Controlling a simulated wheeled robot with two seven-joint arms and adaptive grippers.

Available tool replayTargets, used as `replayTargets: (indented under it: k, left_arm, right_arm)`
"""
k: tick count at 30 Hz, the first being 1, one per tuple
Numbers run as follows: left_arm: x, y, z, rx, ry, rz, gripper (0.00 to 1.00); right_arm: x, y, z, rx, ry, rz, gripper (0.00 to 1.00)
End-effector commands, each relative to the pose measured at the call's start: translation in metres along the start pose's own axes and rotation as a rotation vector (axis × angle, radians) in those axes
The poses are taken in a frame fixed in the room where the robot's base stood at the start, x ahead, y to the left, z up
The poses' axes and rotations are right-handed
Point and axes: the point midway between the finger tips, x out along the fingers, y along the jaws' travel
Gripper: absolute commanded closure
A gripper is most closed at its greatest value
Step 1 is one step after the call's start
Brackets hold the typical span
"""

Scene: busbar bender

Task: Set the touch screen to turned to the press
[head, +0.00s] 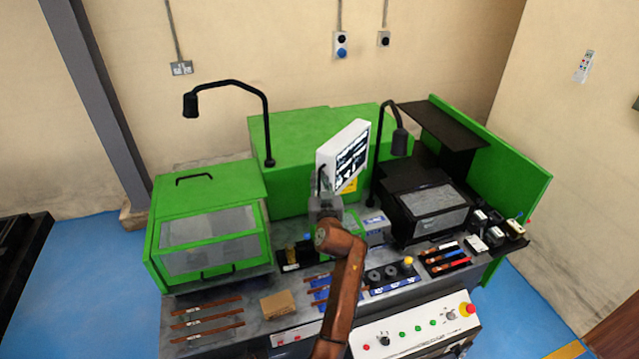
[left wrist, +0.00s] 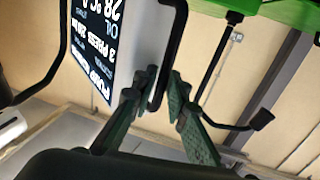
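The touch screen (head: 350,157) is a white-framed panel with a dark display, above the bench's middle. Its display faces right and partly forward in the head view. In the left wrist view the screen (left wrist: 96,40) is at the upper left, its text upside down. A black bar handle (left wrist: 172,45) sticks out beside it. My left gripper (head: 322,200) is at the screen's lower left side. In the left wrist view the left gripper's fingertips (left wrist: 162,78) are close on both sides of the handle, which lies between them. My right gripper is not in view.
Green-hooded machine sections stand left (head: 210,185) and behind. A black windowed unit (head: 428,203) is at the right. Two black lamps (head: 232,84) arch over the bench. Copper bars (head: 207,318), a brown block (head: 278,304) and a control panel (head: 415,328) are at the front.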

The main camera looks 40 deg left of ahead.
Motion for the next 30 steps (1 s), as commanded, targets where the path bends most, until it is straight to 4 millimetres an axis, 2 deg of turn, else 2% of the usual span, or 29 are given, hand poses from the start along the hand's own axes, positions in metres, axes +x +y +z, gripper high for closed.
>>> replayTargets:
  k: [1, 9, 12, 16, 24, 25, 30]
  left_arm:
    - [-0.001, 0.001, -0.013, -0.005, 0.006, 0.002, 0.85]
    - [-0.002, 0.000, -0.072, -0.004, 0.024, 0.003, 0.85]
    - [-0.002, 0.001, -0.086, -0.001, 0.026, 0.003, 0.85]
    - [-0.003, 0.001, -0.095, 0.001, 0.025, 0.002, 0.85]
    - [-0.003, 0.000, -0.097, 0.000, 0.024, 0.001, 0.85]
    - [-0.001, -0.013, -0.039, 0.015, -0.139, -0.045, 0.85]
    - [-0.005, -0.010, -0.038, 0.014, -0.141, -0.043, 0.85]
  right_arm:
    - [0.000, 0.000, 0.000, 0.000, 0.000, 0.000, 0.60]
    - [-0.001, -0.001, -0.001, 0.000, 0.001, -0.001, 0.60]
    - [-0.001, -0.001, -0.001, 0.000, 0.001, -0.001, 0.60]
    - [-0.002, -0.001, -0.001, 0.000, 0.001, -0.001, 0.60]
    - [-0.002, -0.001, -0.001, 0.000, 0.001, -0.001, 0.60]
    - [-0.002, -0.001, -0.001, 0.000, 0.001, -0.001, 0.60]
    - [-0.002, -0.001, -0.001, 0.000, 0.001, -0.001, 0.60]
